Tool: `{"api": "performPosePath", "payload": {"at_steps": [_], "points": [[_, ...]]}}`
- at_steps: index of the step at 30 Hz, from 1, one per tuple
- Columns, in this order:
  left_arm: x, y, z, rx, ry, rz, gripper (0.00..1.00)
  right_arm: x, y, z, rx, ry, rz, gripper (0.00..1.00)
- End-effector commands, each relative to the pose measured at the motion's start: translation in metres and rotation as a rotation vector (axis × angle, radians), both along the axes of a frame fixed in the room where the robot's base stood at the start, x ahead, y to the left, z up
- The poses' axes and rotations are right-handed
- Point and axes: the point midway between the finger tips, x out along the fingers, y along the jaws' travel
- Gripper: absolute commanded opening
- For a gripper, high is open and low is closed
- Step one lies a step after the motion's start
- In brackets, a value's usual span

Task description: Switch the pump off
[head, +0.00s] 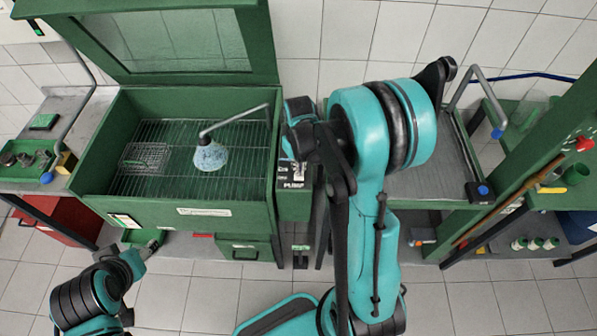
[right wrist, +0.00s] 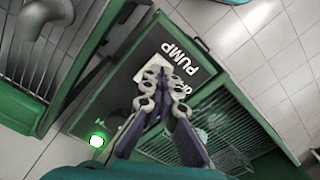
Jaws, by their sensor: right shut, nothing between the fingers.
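The pump control box (head: 295,211) is dark green with a black panel marked PUMP, on the right front of the green wash cabinet. The PUMP label (right wrist: 180,57) shows in the right wrist view, with a lit green lamp (right wrist: 96,140) near the box's other end. My right gripper (right wrist: 160,86) is shut and empty, its fingertips over a pale switch plate beside the label. The fingers cover most of the switch, so I cannot tell its position or whether they touch it. My left gripper (head: 150,246) is low at the left; its fingers are unclear.
The wash cabinet (head: 160,207) has its lid up. A spout (head: 236,120) sprays pale water onto the rack, where a wire basket (head: 145,157) sits. A grey bench (head: 425,180) is on the right, and a red drawer unit (head: 55,222) at lower left.

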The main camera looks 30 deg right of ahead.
Motion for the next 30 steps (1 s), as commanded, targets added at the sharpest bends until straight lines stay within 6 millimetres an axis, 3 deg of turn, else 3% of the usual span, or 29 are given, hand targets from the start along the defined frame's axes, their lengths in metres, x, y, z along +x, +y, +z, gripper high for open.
{"api": "performPosePath", "payload": {"at_steps": [30], "points": [[0.000, 0.000, -0.010, 0.000, 0.000, 0.000, 0.56, 0.000, 0.000, -0.011, 0.000, 0.000, 0.000, 0.00]]}}
